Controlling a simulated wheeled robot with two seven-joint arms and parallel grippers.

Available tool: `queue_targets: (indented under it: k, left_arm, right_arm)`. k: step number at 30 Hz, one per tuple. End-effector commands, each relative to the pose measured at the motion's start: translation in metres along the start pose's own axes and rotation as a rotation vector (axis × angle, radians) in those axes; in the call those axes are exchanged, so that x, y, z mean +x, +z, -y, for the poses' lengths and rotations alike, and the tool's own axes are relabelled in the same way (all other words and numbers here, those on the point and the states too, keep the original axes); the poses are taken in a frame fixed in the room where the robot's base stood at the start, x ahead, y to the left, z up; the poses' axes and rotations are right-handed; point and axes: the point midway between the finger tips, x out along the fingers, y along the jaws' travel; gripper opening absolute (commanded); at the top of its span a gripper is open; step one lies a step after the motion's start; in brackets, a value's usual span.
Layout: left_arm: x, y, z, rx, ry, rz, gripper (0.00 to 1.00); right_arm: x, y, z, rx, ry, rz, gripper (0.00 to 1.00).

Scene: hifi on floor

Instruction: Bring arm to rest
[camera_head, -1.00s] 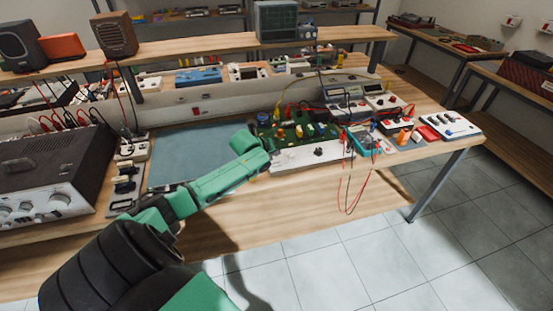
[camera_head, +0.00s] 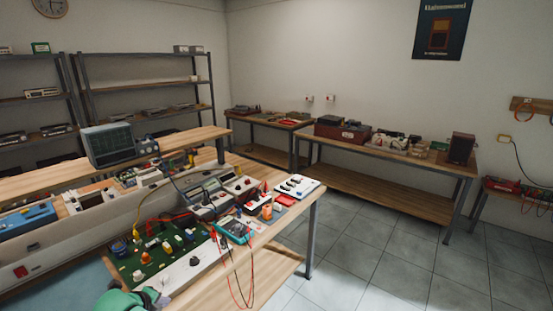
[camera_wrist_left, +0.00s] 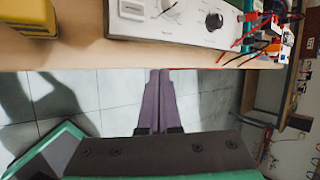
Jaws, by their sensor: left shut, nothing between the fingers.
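My left arm shows only as a green part at the bottom left of the head view, next to the workbench's (camera_head: 215,290) near side. In the left wrist view my left gripper (camera_wrist_left: 159,75) has its two purple fingers together with nothing between them. The fingertips show just below the bench's front edge (camera_wrist_left: 90,55), with floor tiles behind the fingers. A white panel with a black knob (camera_wrist_left: 213,20) lies on the bench beyond them. My right gripper is in neither view.
On the bench are a green circuit board (camera_head: 150,265), a teal multimeter (camera_head: 233,229) with hanging red and black leads, and several instruments. A yellow block (camera_wrist_left: 30,18) is at the wrist view's top left. Open tiled floor (camera_head: 375,250) lies right of the bench.

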Motion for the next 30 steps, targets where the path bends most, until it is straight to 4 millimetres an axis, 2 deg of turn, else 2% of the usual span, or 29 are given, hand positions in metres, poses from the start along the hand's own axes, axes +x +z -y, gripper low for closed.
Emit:
queue_targets:
  k: [1,3,6,9,12,22,24,30]
  left_arm:
    - [-0.003,-0.046,-0.011,-0.144,0.034,-0.057,0.00]
    - [-0.018,-0.095,-0.026,-0.394,0.099,-0.091,0.00]
    - [-0.042,-0.133,-0.042,-0.691,0.174,-0.090,0.00]
    - [-0.066,-0.155,-0.055,-0.935,0.232,-0.065,0.00]
    - [-0.087,-0.167,-0.067,-1.153,0.280,-0.023,0.00]
    - [-0.158,-0.181,-0.108,-1.801,0.388,0.190,0.00]
    - [-0.131,-0.186,-0.118,-1.778,0.399,0.194,0.00]
    - [-0.076,-0.202,-0.151,-1.766,0.424,0.204,0.00]
  right_arm:
    - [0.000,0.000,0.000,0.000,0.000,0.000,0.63]
    - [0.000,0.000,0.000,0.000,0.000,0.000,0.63]
    - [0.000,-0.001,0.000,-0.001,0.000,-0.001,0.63]
    - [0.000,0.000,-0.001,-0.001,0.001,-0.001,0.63]
    - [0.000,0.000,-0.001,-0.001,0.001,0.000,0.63]
    - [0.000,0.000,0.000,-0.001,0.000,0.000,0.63]
    - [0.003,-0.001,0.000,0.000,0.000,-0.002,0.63]
    - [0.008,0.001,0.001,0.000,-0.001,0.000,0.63]
